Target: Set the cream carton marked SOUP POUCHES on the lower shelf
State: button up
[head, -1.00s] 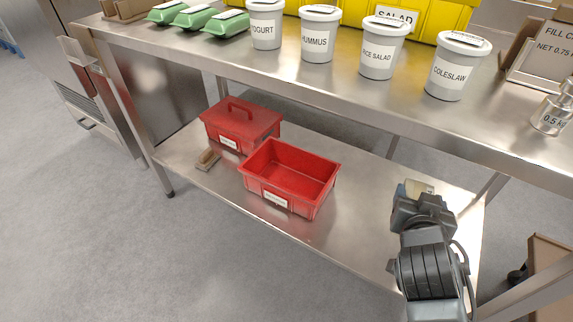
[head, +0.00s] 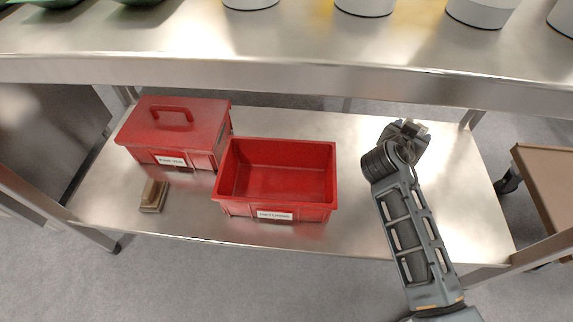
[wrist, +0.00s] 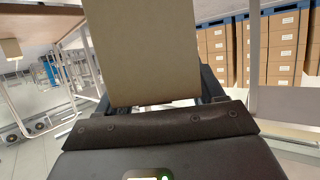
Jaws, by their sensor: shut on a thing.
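My gripper (head: 408,130) reaches in under the upper table top, over the right part of the steel lower shelf (head: 468,195). In the wrist view my gripper (wrist: 155,98) is shut on a plain tan-cream carton (wrist: 145,50), which stands up between the fingers. No lettering shows on the face turned to the wrist camera, so its marking cannot be read. In the head view the carton is almost wholly hidden behind the gripper. I cannot tell whether it touches the shelf.
An open red bin (head: 275,208) stands mid-shelf, left of my arm. A lidded red box (head: 180,125) and a small brown block (head: 153,196) are farther left. The upper table top (head: 300,75) hangs above. The shelf right of my arm is clear. A brown-topped cart (head: 545,185) stands at right.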

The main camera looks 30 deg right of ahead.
jog(key=s+d+f+m+g, duration=0.1)
jog(key=s+d+m+g, duration=0.6)
jog(key=s, duration=0.6)
jog(key=s+d+f+m+g, duration=0.2)
jog(key=s+d+m+g, duration=0.3)
jog(key=s+d, duration=0.6)
jog(key=b, duration=0.3)
send_over(448, 231)
notch_tip(448, 231, down, 7)
jog(key=shift+d+f+n+g+y+b, duration=0.15)
jog(key=shift+f+b, duration=0.25)
jog(key=shift+f, duration=0.55)
jog(key=shift+a+f+n+g+y+b, duration=0.1)
jog(key=shift+f+n+g+y+b, duration=0.25)
jog(key=shift+f, duration=0.55)
jog(key=shift+f, duration=0.15)
jog(key=o, duration=1.5)
